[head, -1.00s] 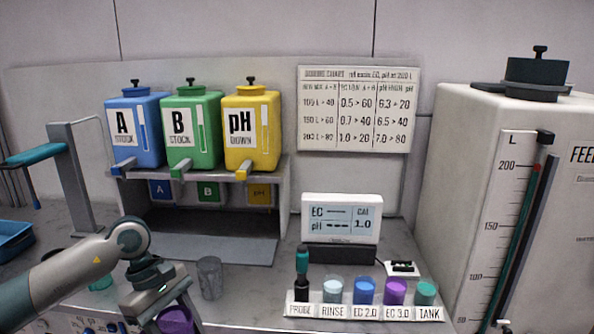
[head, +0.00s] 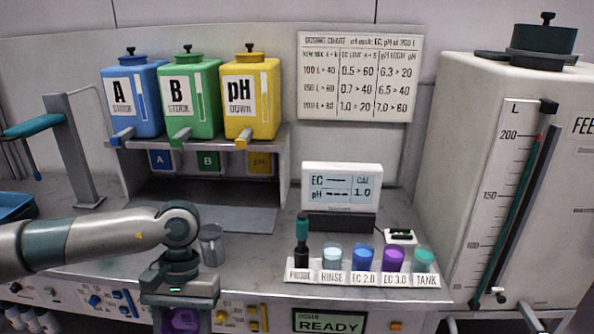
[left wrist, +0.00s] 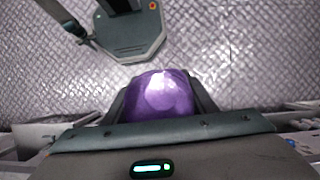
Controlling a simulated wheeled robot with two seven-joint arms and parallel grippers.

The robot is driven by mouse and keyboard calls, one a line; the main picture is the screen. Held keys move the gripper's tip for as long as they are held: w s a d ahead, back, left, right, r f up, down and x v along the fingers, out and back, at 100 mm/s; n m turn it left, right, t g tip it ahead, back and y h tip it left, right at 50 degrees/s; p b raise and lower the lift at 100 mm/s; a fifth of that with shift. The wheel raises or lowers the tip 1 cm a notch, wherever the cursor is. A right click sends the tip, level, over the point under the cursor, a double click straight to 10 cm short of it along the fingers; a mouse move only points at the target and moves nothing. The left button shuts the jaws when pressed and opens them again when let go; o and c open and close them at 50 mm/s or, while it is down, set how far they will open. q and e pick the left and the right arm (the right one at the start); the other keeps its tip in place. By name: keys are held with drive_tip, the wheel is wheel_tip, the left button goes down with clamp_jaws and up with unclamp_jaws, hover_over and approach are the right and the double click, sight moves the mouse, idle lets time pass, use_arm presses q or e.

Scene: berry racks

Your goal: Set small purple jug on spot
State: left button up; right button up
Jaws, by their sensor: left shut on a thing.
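The small purple jug (head: 183,321) is low in the head view, in front of the counter's front panel and partly hidden by my left gripper (head: 181,309). In the left wrist view the purple jug (left wrist: 160,96) sits between the two dark fingers, which are shut on it. The patterned floor shows beyond it. Which place is the spot cannot be told; a dark flat shelf base (head: 212,217) lies under the A, B and pH bottles. My right gripper is not in view.
A grey clear cup (head: 211,246) stands on the counter (head: 262,256) just beyond my left arm. A labelled rack (head: 360,278) with a probe and several coloured cups is to the right. A meter (head: 342,187) stands behind it. A large tank (head: 470,120) is at far right.

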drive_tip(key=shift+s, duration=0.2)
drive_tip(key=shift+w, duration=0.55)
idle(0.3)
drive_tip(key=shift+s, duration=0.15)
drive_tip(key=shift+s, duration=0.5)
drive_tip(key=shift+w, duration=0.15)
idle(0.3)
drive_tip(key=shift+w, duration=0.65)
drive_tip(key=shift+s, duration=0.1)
